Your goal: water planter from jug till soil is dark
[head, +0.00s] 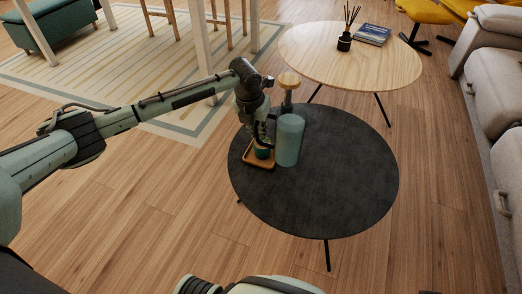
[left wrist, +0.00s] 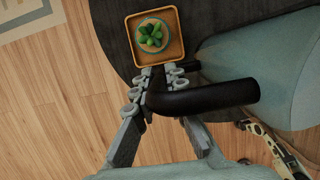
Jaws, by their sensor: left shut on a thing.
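The teal jug (head: 289,141) is upright at the left part of the dark round table (head: 335,180). I cannot tell whether its base touches the table. My left gripper (head: 264,138) is shut on the jug's black handle (left wrist: 215,96); the jug's body (left wrist: 265,82) fills the right of the left wrist view. The planter (head: 262,152), a small teal pot with a green succulent, stands in a square wooden tray (head: 247,159) beside the jug. In the left wrist view the planter (left wrist: 153,35) is just beyond my fingertips. Leaves mostly hide its soil.
A round-topped wooden object (head: 288,80) shows behind the jug. A light wooden table (head: 375,70) stands behind, with a reed diffuser (head: 344,42) and a book (head: 372,34). A grey sofa (head: 495,80) is at right. The dark table's right side is clear.

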